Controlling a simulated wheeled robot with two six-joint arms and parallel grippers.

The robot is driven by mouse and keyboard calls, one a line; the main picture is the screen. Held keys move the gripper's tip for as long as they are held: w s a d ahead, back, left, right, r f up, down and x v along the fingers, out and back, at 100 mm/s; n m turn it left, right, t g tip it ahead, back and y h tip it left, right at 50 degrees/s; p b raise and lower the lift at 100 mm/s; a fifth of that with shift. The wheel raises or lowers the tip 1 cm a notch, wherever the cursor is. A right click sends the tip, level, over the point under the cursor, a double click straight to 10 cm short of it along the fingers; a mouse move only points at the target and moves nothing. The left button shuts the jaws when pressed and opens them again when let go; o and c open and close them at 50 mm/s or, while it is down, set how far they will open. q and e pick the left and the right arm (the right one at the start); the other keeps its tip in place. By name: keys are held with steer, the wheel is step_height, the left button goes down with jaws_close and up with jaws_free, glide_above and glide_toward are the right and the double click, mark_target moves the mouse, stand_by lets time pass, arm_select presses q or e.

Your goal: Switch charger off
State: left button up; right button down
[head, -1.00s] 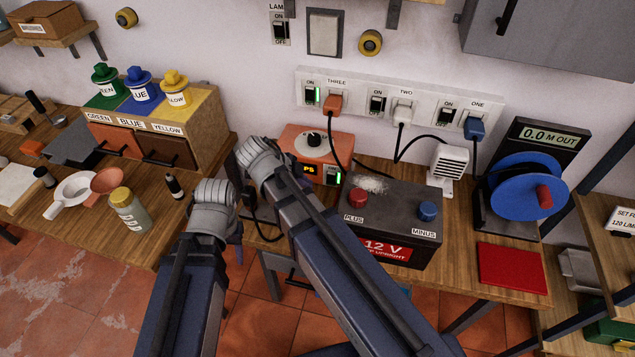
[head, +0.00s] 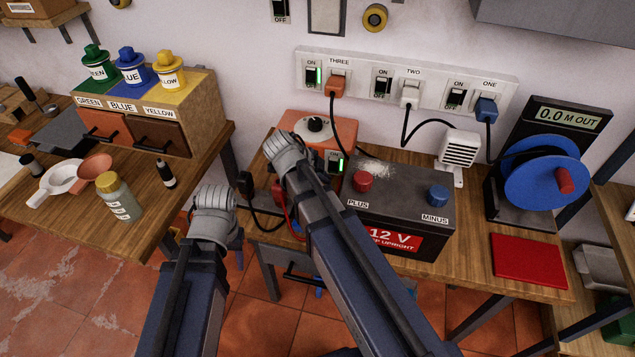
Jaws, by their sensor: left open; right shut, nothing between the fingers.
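The charger (head: 302,128) is an orange box with a white panel and black knob, behind the battery's left end. Its small switch (head: 333,161) has a lit green strip beside it. An orange plug (head: 337,87) sits in socket THREE, whose wall switch (head: 313,75) has a lit green strip. My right gripper (head: 284,153) is in front of the charger's left part, hiding its display; it is shut and empty. My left gripper (head: 215,207) is open, lower and left, before the bench gap. The fingertips of both are hidden behind the grey arm ends.
A 12 V battery (head: 400,205) with red and blue terminals stands right of the charger. Black and red leads (head: 262,222) lie left of it. A white heater-like unit (head: 459,150), blue reel (head: 545,180) and red mat (head: 528,260) are further right.

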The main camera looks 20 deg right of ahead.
mark_target(335, 170)
steer(key=shift+w+d+f, duration=0.1)
steer(key=shift+w+d, duration=0.35)
steer(key=shift+w, duration=0.25)
steer(key=shift+w+d, duration=0.4)
steer(key=shift+w, duration=0.25)
steer(key=shift+w+d+f+t+h+b, duration=0.1)
steer(key=shift+f+t+h+b, duration=0.2)
steer(key=shift+b, duration=0.45)
steer(key=shift+w+r, duration=0.1)
steer(key=shift+r, duration=0.15)
steer(key=shift+r+p, duration=0.1)
steer(key=shift+p, duration=0.25)
steer(key=shift+r+p, duration=0.7)
